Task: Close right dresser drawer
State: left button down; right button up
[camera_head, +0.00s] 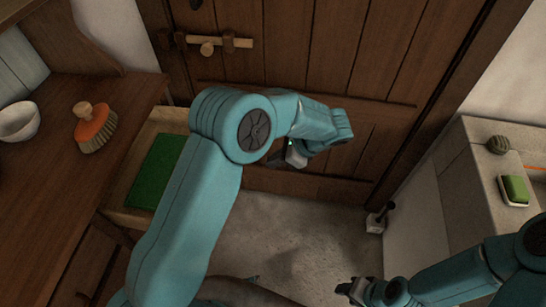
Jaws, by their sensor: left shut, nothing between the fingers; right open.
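The brown wooden dresser (60,190) stands along the left side. One of its drawers (165,122) is pulled out at the far end, near the door. A flat green thing (155,172) lies in it. My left arm crosses in front of the drawer and hides its front and right side. My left gripper (296,155) is shut and empty, to the right of the drawer and in front of the door. My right gripper (348,290) is open and empty at the bottom, low over the floor and well away from the drawer.
An orange brush (96,128) and a white bowl (19,121) sit on the dresser top. A plank door (340,110) closes off the back. A pale stone ledge (468,165) on the right holds a green-topped block (514,190). The grey floor (290,235) between is mostly clear.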

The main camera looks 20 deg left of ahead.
pick_arm(q)
jog(key=a+r+p+x, duration=0.1)
jog(key=a+x, duration=0.1)
jog(key=x, duration=0.8)
jog(key=shift+s+r, duration=0.2)
jog(key=shift+r, duration=0.1)
jog(key=shift+a, duration=0.1)
jog(key=s+a+b, duration=0.1)
jog(key=s+a, duration=0.1)
jog(key=a, duration=0.6)
jog(key=s+a+b, duration=0.2)
jog(key=a, duration=0.6)
jog(key=s+a+b, duration=0.1)
jog(key=s+a, duration=0.1)
jog(key=a, duration=0.6)
jog(key=shift+a, duration=0.4)
jog(key=shift+s+a+b, duration=0.25)
jog(key=shift+a+b, duration=0.05)
jog(key=shift+a, duration=0.5)
jog(key=shift+r, duration=0.1)
